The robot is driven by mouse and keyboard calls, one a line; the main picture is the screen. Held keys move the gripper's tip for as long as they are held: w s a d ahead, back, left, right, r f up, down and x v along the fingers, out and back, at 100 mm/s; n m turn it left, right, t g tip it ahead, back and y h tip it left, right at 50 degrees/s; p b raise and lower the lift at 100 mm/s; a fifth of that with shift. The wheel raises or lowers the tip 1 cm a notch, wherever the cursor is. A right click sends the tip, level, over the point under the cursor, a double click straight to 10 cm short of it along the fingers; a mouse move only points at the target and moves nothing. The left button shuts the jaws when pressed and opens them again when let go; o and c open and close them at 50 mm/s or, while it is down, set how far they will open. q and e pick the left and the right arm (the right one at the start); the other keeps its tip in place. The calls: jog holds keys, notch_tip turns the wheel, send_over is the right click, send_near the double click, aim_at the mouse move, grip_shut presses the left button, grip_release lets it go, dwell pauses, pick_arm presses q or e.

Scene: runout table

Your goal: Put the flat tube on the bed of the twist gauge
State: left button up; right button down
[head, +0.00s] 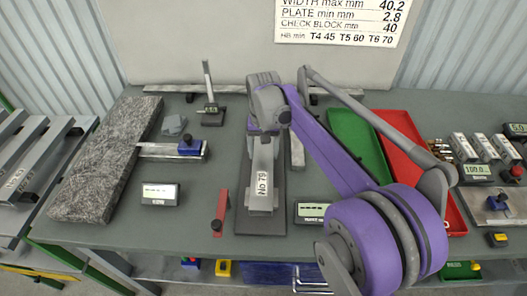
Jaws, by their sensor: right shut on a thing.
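The flat tube (264,165) is a grey bar with a white "No 79" label near its front end. It lies lengthwise over a long dark base plate (246,222) in the middle of the table, which looks like the bed of the twist gauge. I cannot tell whether the tube touches the plate. My right gripper (266,130) is at the tube's far end and shut on it, partly hidden by my purple wrist. My left gripper is not in view.
A granite slab (110,155), a gauge with a blue block (189,146) and a display (160,194) are at left. A red bracket (221,210) stands close left of the plate. Green (352,135) and red (400,130) trays are at right, partly behind my arm.

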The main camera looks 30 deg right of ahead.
aim_at(264, 153)
jog(key=shift+f, duration=0.15)
grip_release()
jog(key=shift+r, duration=0.4)
notch_tip(264, 153, up, 12)
jog(key=p, duration=0.1)
jog(key=shift+f, duration=0.2)
